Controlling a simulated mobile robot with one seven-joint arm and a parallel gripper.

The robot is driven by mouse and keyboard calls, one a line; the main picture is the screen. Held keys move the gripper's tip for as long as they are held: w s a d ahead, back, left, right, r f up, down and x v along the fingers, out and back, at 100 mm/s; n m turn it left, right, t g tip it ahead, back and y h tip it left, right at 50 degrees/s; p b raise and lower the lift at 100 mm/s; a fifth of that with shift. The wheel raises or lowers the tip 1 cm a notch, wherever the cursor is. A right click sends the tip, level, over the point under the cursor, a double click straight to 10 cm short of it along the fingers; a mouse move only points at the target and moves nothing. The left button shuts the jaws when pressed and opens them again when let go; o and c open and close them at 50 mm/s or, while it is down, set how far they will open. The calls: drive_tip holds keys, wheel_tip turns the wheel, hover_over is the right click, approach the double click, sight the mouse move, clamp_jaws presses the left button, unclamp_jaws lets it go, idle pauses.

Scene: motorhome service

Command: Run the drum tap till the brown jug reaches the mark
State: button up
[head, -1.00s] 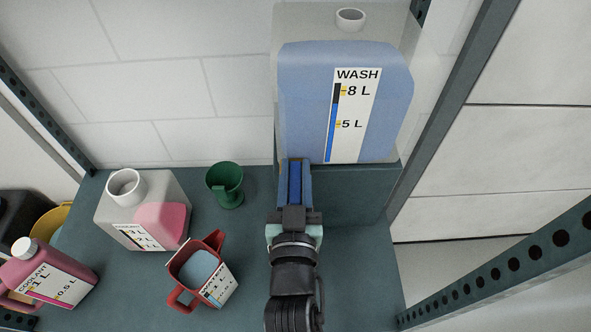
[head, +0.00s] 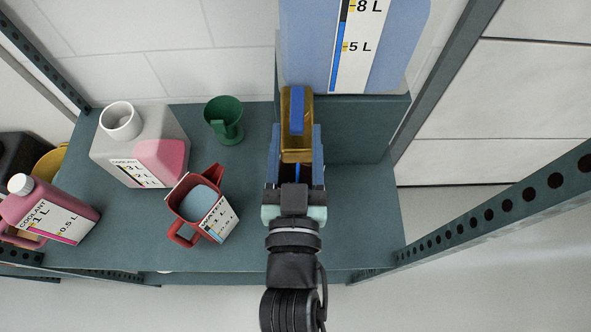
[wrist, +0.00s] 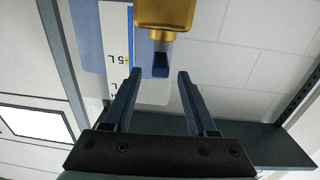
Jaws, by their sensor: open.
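The wash drum (head: 395,45) is a clear container of blue liquid with a level strip marked 5 L and 8 L, on a raised block. Its brass tap (head: 297,148) has a blue lever (head: 297,112); in the wrist view the tap (wrist: 165,14) and lever (wrist: 160,66) show ahead. My gripper (head: 296,140) is open and empty, fingers either side of the tap in the head view. The red-brown jug (head: 187,190) stands on the shelf left of my gripper, apart from the tap.
A grey-white coolant can (head: 120,148) and a pink coolant bottle (head: 50,212) stand on the left of the shelf (head: 110,240). A green cup-like vessel (head: 224,118) stands behind the jug. Perforated rack posts (head: 500,208) flank the shelf. The shelf right of my gripper is clear.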

drive_tip(key=s+b, duration=0.1)
drive_tip(key=s, duration=0.4)
drive_tip(key=shift+s+d, duration=0.1)
drive_tip(key=shift+s, duration=0.05)
idle(5.8)
